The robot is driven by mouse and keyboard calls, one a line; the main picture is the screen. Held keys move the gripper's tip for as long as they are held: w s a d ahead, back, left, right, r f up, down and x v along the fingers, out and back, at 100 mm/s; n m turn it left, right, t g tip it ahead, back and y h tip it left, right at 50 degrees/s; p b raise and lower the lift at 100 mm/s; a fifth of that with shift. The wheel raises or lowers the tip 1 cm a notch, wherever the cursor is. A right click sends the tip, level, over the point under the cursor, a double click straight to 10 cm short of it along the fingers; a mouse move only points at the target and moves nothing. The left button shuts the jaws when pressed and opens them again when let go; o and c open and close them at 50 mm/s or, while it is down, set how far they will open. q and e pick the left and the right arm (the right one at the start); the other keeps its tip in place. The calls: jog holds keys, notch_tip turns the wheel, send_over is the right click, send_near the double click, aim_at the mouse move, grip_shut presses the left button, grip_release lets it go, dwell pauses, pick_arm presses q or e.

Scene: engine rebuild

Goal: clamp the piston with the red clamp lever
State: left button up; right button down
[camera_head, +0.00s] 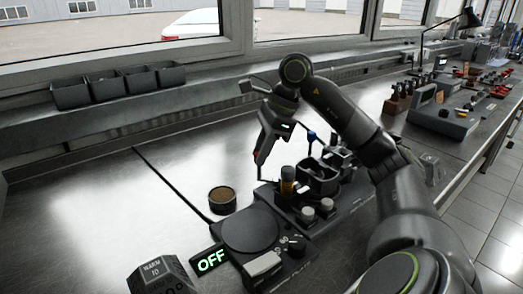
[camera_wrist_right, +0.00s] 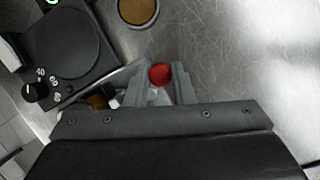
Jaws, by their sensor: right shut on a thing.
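My right gripper (camera_head: 262,158) points down above the bench beside the dark fixture block (camera_head: 345,205). The red knob of the clamp lever (camera_wrist_right: 160,75) lies between its fingers in the right wrist view, and the gripper is shut on it. The lever's lower part is mostly hidden. My left gripper is not in view.
A round dark dish with brown contents (camera_head: 222,196) stands left of the fixture. A hot plate (camera_head: 250,232) with a green "OFF" display (camera_head: 211,260) is in front. A dark block marked "WARM" (camera_head: 158,275) is nearer. The bench's left side is clear.

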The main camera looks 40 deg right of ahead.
jog(key=shift+d+m, duration=0.1)
jog(key=shift+m, duration=0.2)
jog(key=d+m+h, duration=0.1)
jog(key=m, duration=0.4)
jog(key=d+m+t+h, duration=0.1)
jog(key=d+m+h, duration=0.1)
jog(key=m, duration=0.3)
jog(key=s+d+m+t+h, duration=0.1)
jog(key=m+h, duration=0.1)
jog(key=m, duration=0.3)
jog(key=shift+d, duration=0.15)
jog(key=shift+h, duration=0.3)
jog(key=c, duration=1.3)
grip_release()
jog(key=shift+o, duration=0.2)
jog(key=shift+r, duration=0.1)
